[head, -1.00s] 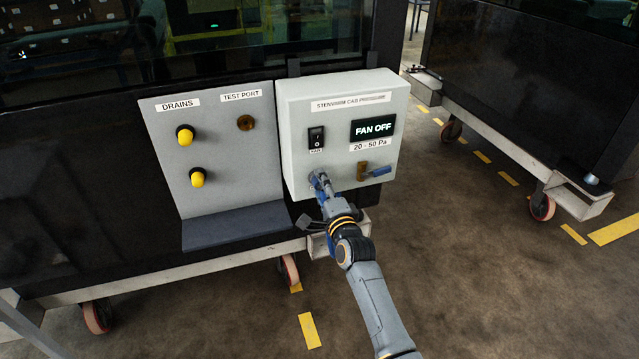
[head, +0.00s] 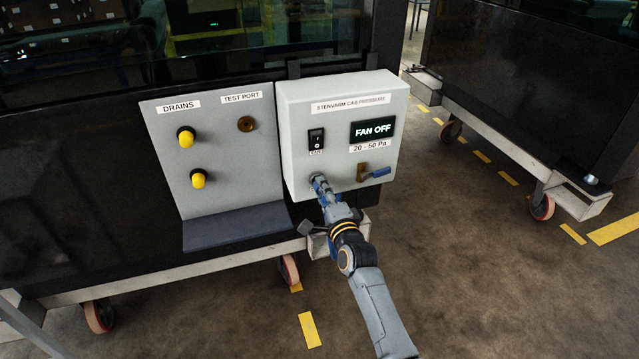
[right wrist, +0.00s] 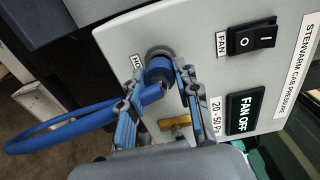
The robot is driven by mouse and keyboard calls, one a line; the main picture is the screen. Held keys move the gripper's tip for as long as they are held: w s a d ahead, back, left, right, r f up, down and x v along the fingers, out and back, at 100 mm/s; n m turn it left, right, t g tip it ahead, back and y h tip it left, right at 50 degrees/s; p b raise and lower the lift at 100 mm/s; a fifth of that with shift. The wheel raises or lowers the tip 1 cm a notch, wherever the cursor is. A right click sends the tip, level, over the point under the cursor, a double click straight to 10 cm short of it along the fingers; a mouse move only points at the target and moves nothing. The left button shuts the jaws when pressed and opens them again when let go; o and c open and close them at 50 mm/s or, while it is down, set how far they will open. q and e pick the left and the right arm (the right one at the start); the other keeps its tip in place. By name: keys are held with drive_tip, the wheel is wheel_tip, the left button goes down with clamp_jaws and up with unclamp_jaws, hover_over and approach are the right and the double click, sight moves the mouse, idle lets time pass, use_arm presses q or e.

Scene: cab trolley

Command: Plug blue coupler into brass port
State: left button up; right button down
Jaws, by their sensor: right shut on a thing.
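The blue coupler (right wrist: 158,72) with its blue hose (right wrist: 62,128) is at a round grey fitting (right wrist: 159,52) on the front of the light grey control box, beside a partly hidden label. My right gripper (right wrist: 162,82) is shut on the coupler, one finger on each side. In the head view my right gripper (head: 319,182) is at the lower left of the box front and mostly covers the coupler. The brass port (head: 246,123) is a round fitting under the TEST PORT label on the grey panel to the left, with nothing in it. My left gripper is out of view.
The control box (head: 300,125) has a fan switch (head: 317,139), a display reading FAN OFF (head: 373,129) and a brass valve with a blue lever (head: 378,173). Two yellow drain knobs (head: 186,138) stick out left of the brass port. A dark ledge (head: 236,227) juts out below the panel.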

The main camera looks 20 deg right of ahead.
drive_tip(key=s+p, duration=0.2)
drive_tip(key=s, duration=0.2)
drive_tip(key=shift+s+d+r+p, duration=0.1)
drive_tip(key=shift+s+p, duration=0.25)
drive_tip(key=shift+s, duration=0.05)
idle(0.4)
idle(0.4)
